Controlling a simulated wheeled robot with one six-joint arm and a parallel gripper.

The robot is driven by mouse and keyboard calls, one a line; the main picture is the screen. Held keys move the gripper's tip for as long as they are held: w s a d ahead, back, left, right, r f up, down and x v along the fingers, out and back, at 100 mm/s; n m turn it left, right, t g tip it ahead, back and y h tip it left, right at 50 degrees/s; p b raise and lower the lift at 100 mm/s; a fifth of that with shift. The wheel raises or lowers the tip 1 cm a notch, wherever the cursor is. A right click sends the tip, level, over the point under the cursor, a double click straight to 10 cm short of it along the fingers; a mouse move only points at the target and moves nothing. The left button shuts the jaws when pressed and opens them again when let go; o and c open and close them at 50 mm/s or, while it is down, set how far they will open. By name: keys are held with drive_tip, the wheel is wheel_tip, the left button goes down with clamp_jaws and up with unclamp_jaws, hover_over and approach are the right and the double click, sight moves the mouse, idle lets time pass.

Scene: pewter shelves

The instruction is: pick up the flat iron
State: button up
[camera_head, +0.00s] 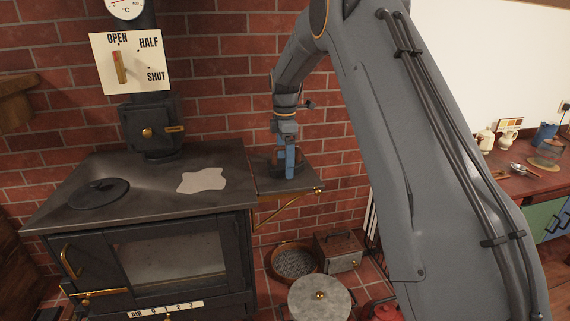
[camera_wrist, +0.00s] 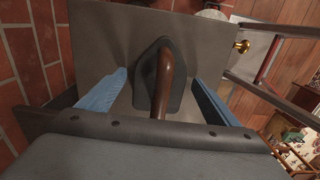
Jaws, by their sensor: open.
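The flat iron (camera_wrist: 176,97) shows in the wrist view as a dark, pointed plate with a brown curved handle (camera_wrist: 162,82). It rests on the small dark side shelf (camera_wrist: 105,40) beside the stove. My gripper (camera_wrist: 161,78) is open, with one blue finger on each side of the iron and gaps visible between them. In the head view my gripper (camera_head: 289,165) points down at the side shelf (camera_head: 266,184). There the fingers largely hide the iron, and I cannot make it out clearly.
The black stove (camera_head: 150,215) stands left of the shelf, with a round lid (camera_head: 98,193) and a pale patch (camera_head: 202,180) on top. A brick wall (camera_head: 225,100) is close behind. A round pan (camera_head: 295,262), a metal box (camera_head: 339,251) and a grey lid (camera_head: 320,299) are below.

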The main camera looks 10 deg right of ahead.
clamp_jaws()
drive_tip(key=shift+w+r, duration=0.1)
drive_tip(key=shift+r, duration=0.1)
